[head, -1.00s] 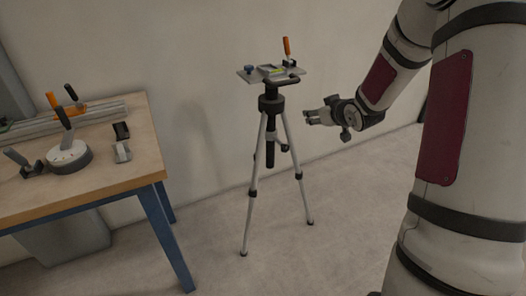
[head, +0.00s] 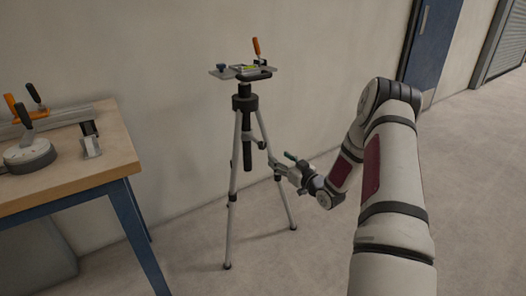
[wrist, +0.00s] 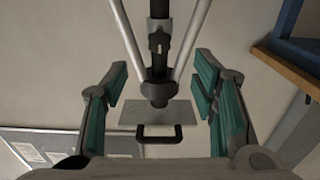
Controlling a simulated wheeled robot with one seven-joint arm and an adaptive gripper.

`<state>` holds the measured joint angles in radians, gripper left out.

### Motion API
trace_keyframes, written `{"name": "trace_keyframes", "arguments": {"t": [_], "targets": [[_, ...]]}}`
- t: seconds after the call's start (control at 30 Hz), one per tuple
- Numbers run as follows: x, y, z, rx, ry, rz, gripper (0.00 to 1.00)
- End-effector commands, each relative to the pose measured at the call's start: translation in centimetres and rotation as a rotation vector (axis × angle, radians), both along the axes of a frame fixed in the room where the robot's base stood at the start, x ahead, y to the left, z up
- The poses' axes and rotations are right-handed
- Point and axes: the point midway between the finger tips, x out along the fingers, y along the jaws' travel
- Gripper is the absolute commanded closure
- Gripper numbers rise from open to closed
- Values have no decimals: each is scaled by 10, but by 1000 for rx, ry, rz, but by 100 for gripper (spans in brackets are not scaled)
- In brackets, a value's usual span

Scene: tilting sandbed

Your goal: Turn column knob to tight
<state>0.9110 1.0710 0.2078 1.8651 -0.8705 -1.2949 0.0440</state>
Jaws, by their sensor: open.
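The tripod (head: 236,150) stands on the floor with its legs spread. Its dark centre column (head: 247,155) hangs between the legs. A small dark fitting on the column (wrist: 158,42) shows in the wrist view, where the tripod appears upside down; I cannot tell its knob's setting. A small grip (head: 262,145) sticks out to the right of the column in the head view. My gripper (head: 280,168) is open and empty beside the right leg, below the tripod head. In the wrist view, its green-padded fingers (wrist: 160,85) frame the tripod with a gap between them.
A flat plate (head: 222,72) with an orange-handled clamp (head: 257,47) tops the tripod. A wooden workbench (head: 95,160) with tools stands at left. The wall is close behind; the floor at right is clear.

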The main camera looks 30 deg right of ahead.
Motion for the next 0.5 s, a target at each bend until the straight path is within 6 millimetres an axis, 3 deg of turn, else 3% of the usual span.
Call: {"name": "trace_keyframes", "arguments": {"t": [0.3, 0.5], "targets": [[64, 3, -2, -3, -2, 2, 47], [93, 4, -2, -2, 0, 0, 47]]}}
